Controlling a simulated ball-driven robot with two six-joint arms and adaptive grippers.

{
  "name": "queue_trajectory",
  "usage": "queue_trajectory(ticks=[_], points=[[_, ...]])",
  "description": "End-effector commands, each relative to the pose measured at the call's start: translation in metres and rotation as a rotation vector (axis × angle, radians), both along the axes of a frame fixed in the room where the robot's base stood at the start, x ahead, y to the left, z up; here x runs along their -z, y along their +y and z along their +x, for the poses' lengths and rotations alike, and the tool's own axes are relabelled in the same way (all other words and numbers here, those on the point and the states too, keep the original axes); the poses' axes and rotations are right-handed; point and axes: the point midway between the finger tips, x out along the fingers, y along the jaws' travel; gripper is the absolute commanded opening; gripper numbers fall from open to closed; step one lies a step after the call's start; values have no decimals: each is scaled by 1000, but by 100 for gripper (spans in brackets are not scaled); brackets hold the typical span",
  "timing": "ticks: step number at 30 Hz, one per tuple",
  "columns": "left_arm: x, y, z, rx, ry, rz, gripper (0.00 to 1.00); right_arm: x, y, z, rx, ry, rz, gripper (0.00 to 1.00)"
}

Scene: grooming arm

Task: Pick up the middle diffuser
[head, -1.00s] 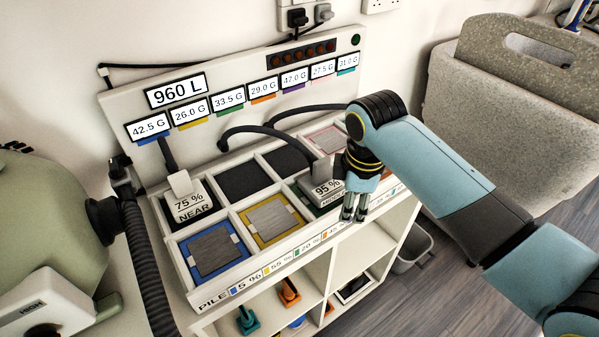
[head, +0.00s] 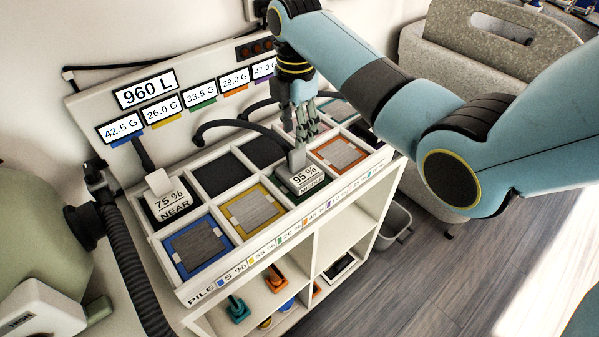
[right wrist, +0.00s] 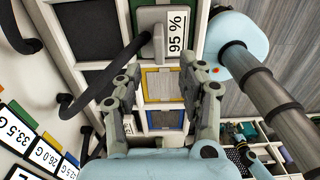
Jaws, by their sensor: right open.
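The middle diffuser (head: 308,181) is a grey-white block labelled 95 % with an upright grey handle (head: 297,159). It sits in a front-row compartment of the white tray, with a dark hose behind it. In the right wrist view the diffuser (right wrist: 178,32) is at the top, beyond the fingertips. My right gripper (head: 298,128) is above and just behind the handle in the head view, fingers pointing down. In the right wrist view the right gripper (right wrist: 166,78) is open with nothing between its fingers. My left gripper is not in view.
A second diffuser (head: 170,204), labelled 75 % NEAR, sits at the tray's left. Blue (head: 198,248), yellow (head: 254,210) and orange (head: 340,153) pads lie in neighbouring compartments. A panel of weight displays (head: 162,107) stands behind. A ribbed hose (head: 130,262) runs at left.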

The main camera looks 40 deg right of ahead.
Motion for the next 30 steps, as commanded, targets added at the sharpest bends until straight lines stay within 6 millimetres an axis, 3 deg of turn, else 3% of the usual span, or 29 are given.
queue_trajectory(ticks=[16,24,30], points=[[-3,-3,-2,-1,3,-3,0,68,-3,1,2,-1,0,40],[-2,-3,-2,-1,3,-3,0,73,-3,1,2,-3,0,40],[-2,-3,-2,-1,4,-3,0,73,-3,1,2,-3,-1,17]])
